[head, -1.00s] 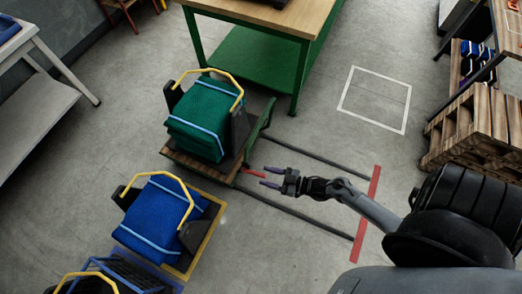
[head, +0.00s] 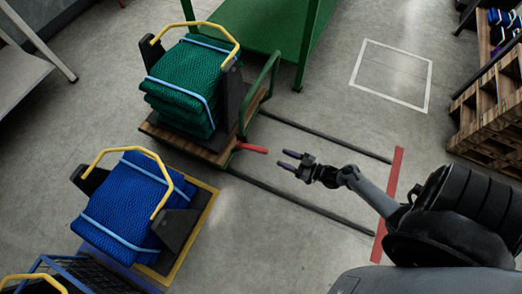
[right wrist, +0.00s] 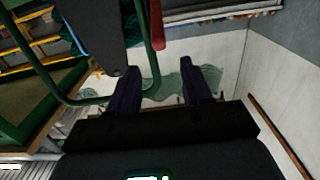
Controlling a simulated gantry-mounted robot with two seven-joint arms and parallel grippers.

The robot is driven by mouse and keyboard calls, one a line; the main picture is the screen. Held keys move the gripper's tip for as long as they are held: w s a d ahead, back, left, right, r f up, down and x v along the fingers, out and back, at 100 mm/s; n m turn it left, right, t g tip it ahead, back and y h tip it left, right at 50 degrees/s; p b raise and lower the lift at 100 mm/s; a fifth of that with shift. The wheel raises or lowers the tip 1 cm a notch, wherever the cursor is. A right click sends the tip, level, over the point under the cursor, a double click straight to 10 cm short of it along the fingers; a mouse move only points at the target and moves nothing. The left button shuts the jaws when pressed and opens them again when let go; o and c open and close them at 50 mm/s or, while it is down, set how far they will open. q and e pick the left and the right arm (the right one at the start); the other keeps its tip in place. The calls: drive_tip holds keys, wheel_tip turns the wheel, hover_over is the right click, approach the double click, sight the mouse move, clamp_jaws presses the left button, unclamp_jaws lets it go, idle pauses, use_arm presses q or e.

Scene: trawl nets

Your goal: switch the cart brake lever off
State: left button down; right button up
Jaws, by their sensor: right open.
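The cart (head: 185,146) has a wooden deck, a green tube handle (head: 266,84) and a load of green netting. Its brake lever (head: 252,148) is red and sticks out from the handle end toward the right. The lever also shows at the top of the right wrist view (right wrist: 156,25), beside the green tube. My right gripper (head: 286,160) is open and empty, just right of the lever's tip and pointing at it. In the right wrist view the lever lies beyond the open fingers (right wrist: 160,75), not between them. My left gripper is not in view.
Two dark rails (head: 300,200) run from the cart to a red floor stripe (head: 388,205). A blue net bundle (head: 125,205) stands at the lower left. A green-legged table (head: 262,25) is behind the cart. A white floor square (head: 391,75) is empty.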

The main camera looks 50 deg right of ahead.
sight(255, 147)
drive_tip(key=b+x, duration=0.1)
drive_tip(key=x, duration=0.2)
drive_tip(key=b+x, duration=0.1)
drive_tip(key=x, duration=0.3)
drive_tip(key=f+b+x, duration=0.1)
drive_tip(key=b+x, duration=0.1)
drive_tip(key=x, duration=0.2)
drive_tip(key=shift+w+f, duration=0.15)
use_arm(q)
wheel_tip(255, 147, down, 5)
use_arm(e)
drive_tip(key=shift+c, duration=0.5)
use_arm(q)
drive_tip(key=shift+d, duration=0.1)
use_arm(e)
clamp_jaws()
